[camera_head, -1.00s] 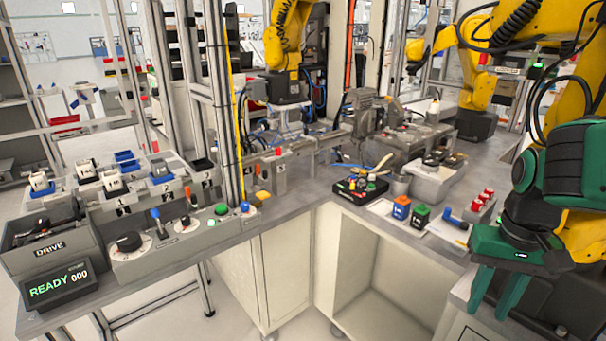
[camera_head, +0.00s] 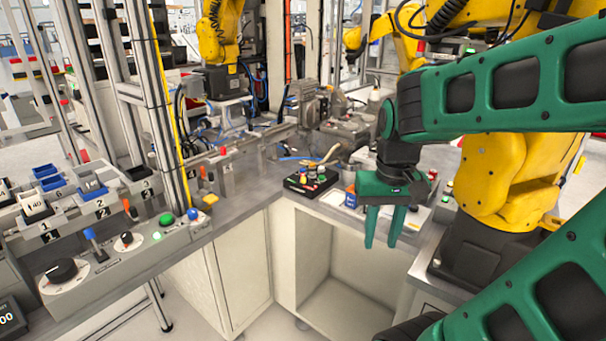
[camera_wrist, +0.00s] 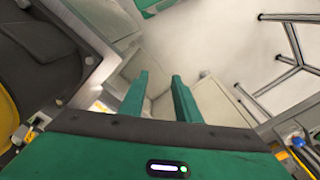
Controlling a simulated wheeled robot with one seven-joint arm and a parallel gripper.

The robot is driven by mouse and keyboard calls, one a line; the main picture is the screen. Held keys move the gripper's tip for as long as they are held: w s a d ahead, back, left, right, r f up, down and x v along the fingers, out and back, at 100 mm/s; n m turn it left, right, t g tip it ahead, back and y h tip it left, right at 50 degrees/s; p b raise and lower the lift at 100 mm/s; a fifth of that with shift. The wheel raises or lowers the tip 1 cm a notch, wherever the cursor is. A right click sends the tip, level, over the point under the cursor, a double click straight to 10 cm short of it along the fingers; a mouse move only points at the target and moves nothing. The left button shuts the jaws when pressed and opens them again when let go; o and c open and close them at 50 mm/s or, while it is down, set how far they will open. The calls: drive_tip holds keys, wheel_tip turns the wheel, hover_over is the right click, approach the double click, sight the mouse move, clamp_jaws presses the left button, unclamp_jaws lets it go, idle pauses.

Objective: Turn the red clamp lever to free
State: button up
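A small red-topped lever (camera_head: 223,151) stands upright on the grey fixture at the back of the left bench. An orange-red handle (camera_head: 203,173) is just left of it, and another (camera_head: 128,207) is on the control panel. I cannot tell for certain which is the clamp lever, or its marked position. My gripper (camera_head: 383,232) hangs fingers-down in front of the right bench, far right of these levers. It is open and empty; the wrist view shows a gap between its green fingers (camera_wrist: 158,88).
The control panel (camera_head: 120,262) has a black knob (camera_head: 61,271), a blue lever (camera_head: 92,240) and green and blue buttons. A black button box (camera_head: 308,180) and a blue block (camera_head: 351,196) are on the corner bench. Yellow robot arms (camera_head: 215,40) stand behind. Open floor lies before the cabinets.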

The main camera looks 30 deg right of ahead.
drive_tip(key=w+d+r+t+h, duration=0.1)
drive_tip(key=w+d+r, duration=0.1)
drive_tip(key=w, duration=0.8)
drive_tip(key=w+d+r+t, duration=0.1)
drive_tip(key=w+d+r, duration=0.1)
drive_tip(key=w, duration=0.8)
drive_tip(key=n+t, duration=0.1)
drive_tip(key=t, duration=0.1)
approach(303, 175)
drive_tip(key=x, duration=0.8)
drive_tip(key=shift+w+f, duration=0.2)
drive_tip(key=shift+w, duration=0.05)
drive_tip(key=shift+c, duration=0.6)
